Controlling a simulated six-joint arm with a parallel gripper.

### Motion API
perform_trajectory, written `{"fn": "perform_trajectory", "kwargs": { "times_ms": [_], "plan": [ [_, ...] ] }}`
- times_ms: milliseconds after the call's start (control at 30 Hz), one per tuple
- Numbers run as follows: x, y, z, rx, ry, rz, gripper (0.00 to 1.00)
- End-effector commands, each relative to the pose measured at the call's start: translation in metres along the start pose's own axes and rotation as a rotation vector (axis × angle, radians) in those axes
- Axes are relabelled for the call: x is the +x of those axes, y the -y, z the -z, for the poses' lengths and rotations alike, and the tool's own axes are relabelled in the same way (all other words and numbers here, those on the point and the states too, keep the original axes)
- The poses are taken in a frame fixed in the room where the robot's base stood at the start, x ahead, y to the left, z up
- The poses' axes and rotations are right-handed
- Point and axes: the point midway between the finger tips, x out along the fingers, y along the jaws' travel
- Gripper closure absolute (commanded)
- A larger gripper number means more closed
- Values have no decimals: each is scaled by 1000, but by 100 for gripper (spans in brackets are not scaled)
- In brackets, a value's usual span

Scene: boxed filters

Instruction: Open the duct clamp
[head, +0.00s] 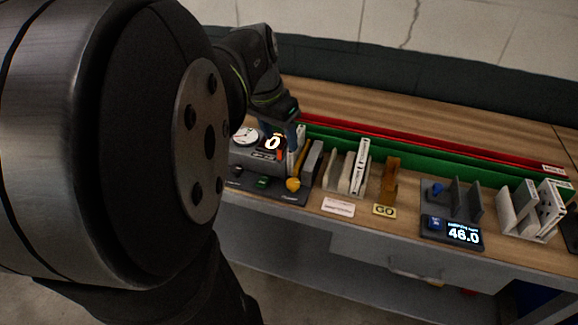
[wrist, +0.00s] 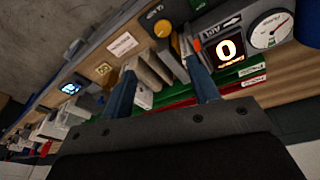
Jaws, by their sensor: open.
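The test unit (head: 262,178) stands at the left of the bench with a round gauge (head: 245,136) and a display reading 0 (head: 272,142). A yellow lever (head: 301,157), possibly the duct clamp's handle, rises at its right side, with a yellow knob (head: 293,184) at its front. In the wrist view the lever (wrist: 185,46) shows beside one fingertip, and the knob (wrist: 162,28) lies farther off. My gripper (wrist: 160,68) is open, with blue fingers apart and nothing seen held. In the head view my gripper (head: 295,140) is over the unit, partly hidden. Contact with the lever cannot be told.
White boxed filters (head: 352,172) stand in a rack right of the unit. Beyond are a brown GO gauge (head: 390,180), a meter reading 46.0 (head: 452,231) and another filter rack (head: 530,210). Long green (head: 400,152) and red (head: 400,133) strips run behind.

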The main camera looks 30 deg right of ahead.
Motion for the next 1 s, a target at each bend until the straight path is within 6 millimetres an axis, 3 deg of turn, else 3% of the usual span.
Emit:
{"fn": "perform_trajectory", "kwargs": {
  "times_ms": [200,467,1000],
  "plan": [
    [-2,4,-27,130,-144,11,45],
    [10,4,-30,169,-177,20,45],
    [117,4,-11,167,-172,19,45]
  ]
}}
